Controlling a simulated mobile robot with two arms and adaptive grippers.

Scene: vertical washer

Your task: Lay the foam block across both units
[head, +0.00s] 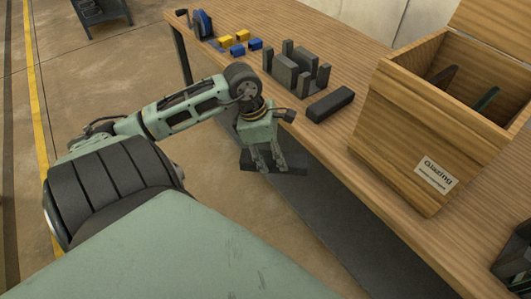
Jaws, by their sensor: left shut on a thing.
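My left gripper (268,158) hangs beyond the bench's near edge, fingers pointing down. It is shut on a dark, flat bar-like block (291,170), perhaps the foam block; the fingers hide its middle. On the bench, up and to the right of the gripper, a grey slotted stand (302,84) has several upright posts. Grey upright slabs (284,74) stand among them, perhaps the two units. A dark grey oblong block (330,104) lies flat beside the stand, apart from it.
A wooden box (418,125) labelled Glazing stands open on the wooden bench (345,48), holding dark thin pieces. Small yellow (225,41) and blue (237,50) blocks lie toward the bench's far left end. A dark object (515,268) is cut off at lower right.

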